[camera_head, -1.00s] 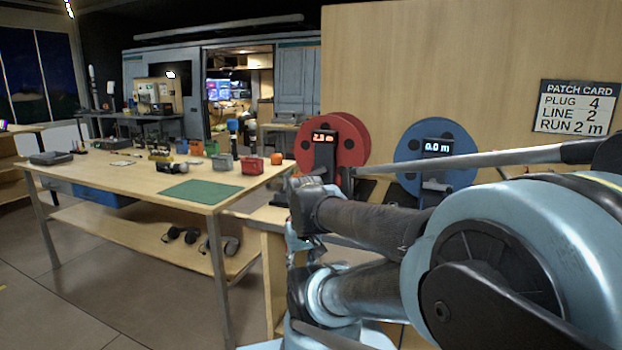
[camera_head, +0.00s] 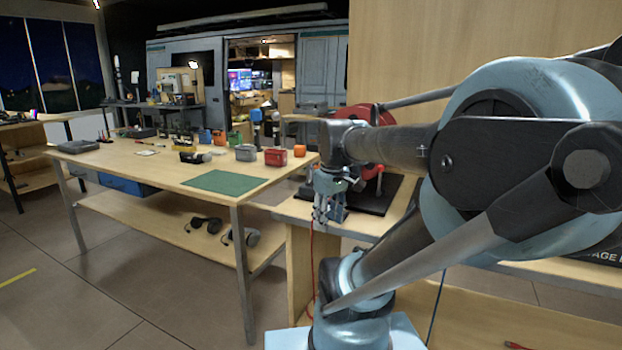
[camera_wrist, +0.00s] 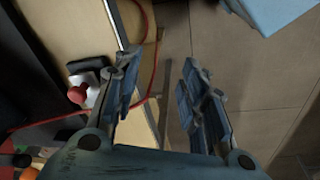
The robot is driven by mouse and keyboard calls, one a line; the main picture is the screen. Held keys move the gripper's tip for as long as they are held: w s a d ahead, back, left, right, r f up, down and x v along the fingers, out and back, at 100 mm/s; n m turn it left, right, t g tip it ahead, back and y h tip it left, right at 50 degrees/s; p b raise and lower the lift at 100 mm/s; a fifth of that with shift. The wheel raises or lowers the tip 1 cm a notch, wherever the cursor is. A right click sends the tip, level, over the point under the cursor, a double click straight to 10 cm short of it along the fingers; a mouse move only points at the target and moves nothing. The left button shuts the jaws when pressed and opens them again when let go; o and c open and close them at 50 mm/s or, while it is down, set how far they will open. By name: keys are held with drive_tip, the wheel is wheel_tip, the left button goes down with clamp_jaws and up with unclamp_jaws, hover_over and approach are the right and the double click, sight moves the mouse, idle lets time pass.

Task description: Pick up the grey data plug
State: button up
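I cannot make out the grey data plug for certain in either view. A grey box-shaped piece (camera_head: 246,152) stands on the long table among several small items, but it is too small to tell what it is. My gripper (camera_head: 330,208) hangs fingers-down at the left edge of the reel bench in the head view.
The long table (camera_head: 130,172) stands left, with a green mat (camera_head: 226,181) and a red box (camera_head: 275,157). The reel bench (camera_head: 295,208) carries a red reel (camera_head: 375,118), partly hidden by my arm. A dark cable (camera_head: 437,300) hangs in front. The floor at left is clear.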

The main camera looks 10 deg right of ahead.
drive_tip(key=w+r+n, duration=0.9)
drive_tip(key=w+r, duration=0.3)
wheel_tip(320, 180, up, 9)
drive_tip(key=n+g, duration=0.2)
drive_tip(key=n, duration=0.9)
hover_over(311, 169)
drive_tip(key=f, duration=1.2)
drive_tip(key=shift+s+a, duration=0.2)
drive_tip(key=shift+a, duration=0.05)
drive_tip(key=shift+w+d+f, duration=0.1)
drive_tip(key=shift+d+f, duration=0.05)
drive_tip(key=shift+f, duration=1.15)
drive_tip(key=shift+w+d+f, duration=0.1)
drive_tip(key=shift+d+f, duration=0.05)
drive_tip(key=shift+f, duration=1.15)
clamp_jaws()
